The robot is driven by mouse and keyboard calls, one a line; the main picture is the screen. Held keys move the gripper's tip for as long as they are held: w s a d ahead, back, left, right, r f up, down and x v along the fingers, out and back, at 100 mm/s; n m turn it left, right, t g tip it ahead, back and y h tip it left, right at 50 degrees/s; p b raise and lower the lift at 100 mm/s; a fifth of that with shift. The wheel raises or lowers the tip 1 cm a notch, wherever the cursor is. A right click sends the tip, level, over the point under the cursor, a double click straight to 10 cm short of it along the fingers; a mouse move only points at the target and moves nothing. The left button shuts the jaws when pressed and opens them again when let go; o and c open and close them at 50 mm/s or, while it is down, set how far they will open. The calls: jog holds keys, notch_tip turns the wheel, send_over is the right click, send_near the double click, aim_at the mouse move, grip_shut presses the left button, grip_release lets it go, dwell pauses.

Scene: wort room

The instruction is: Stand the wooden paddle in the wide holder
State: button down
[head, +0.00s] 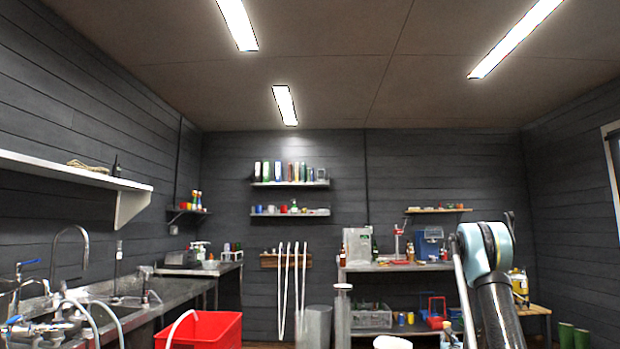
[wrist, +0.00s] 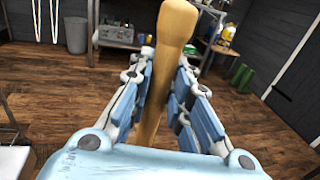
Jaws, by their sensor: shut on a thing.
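The wooden paddle (wrist: 174,28) is a light brown shaft with a thicker rounded end, seen in the wrist view. My gripper (wrist: 163,72) is shut on its shaft, with a blue-padded finger on either side. The rounded end sticks up and away past the fingertips. The paddle's other end is hidden behind the gripper body. In the head view I see part of my arm at the lower right, but neither the gripper nor the paddle. I cannot make out the wide holder for sure in either view.
A grey bin (head: 318,326) stands by the back wall and shows in the wrist view (wrist: 76,35). A red tub (head: 205,330) is beside the steel sink counter (head: 150,312). A steel shelf table (head: 395,267) stands at the back. Wooden floor (wrist: 250,120) is clear around the gripper.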

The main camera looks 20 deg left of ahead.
jog(key=w+a+r+n+y, duration=0.1)
jog(key=w+a+r+y, duration=0.1)
jog(key=w+a+r, duration=0.4)
jog(key=w+a+r+n+y, duration=0.2)
jog(key=a+r, duration=0.7)
jog(key=a, duration=0.2)
jog(key=s+a+r+n+g+y, duration=0.15)
jog(key=a+r+y, duration=0.25)
jog(key=a+r, duration=1.4)
jog(key=s+a+r+n+g+y, duration=0.1)
jog(key=s+a+r, duration=0.4)
jog(key=r, duration=0.5)
jog(key=s+a+r+n+g+y, duration=0.1)
jog(key=s+a+r+n+y, duration=0.1)
jog(key=s+a+r, duration=0.55)
jog(key=s+a+r+n+g+y, duration=0.1)
jog(key=s+a+r, duration=0.1)
jog(key=s+r, duration=0.65)
jog(key=s+a+r+n+g+y, duration=0.1)
jog(key=s+a+r, duration=0.1)
jog(key=s+r, duration=0.65)
notch_tip(320, 180, down, 19)
jog(key=w, duration=0.1)
jog(key=shift+w+f, duration=0.15)
jog(key=shift+w, duration=0.25)
jog(key=shift+a, duration=0.1)
